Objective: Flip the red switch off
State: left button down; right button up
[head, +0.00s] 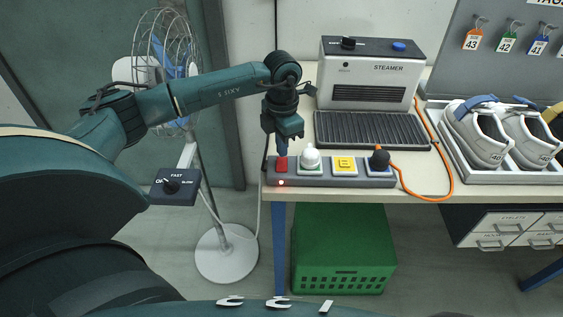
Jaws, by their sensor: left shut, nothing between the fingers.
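The red switch (281,166) sits at the left end of a grey power strip (332,184) along the front edge of the table. A small red light (281,183) glows on the strip just in front of the switch. My left gripper (282,150) is shut and empty, pointing down directly over the switch. Its tip is at or very near the switch; I cannot tell if it touches. The gripper partly hides the back of the switch. My right gripper does not show.
A white plug (311,160), a yellow block (344,165) and a black plug (379,160) with an orange cord stand along the strip. The steamer (369,72) is behind. A tray of shoes (490,176) is at right. A fan (162,60) stands left; a green crate (342,250) is below.

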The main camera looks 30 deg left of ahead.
aim_at(282, 160)
pick_arm(q)
jog(key=shift+f+b, duration=0.35)
jog(key=shift+f, duration=0.15)
jog(key=shift+f+b, duration=0.65)
jog(key=shift+f, duration=0.25)
dwell(0.4)
jog(key=shift+r, duration=0.2)
jog(key=shift+r+p, duration=2.45)
jog(key=shift+r, duration=0.95)
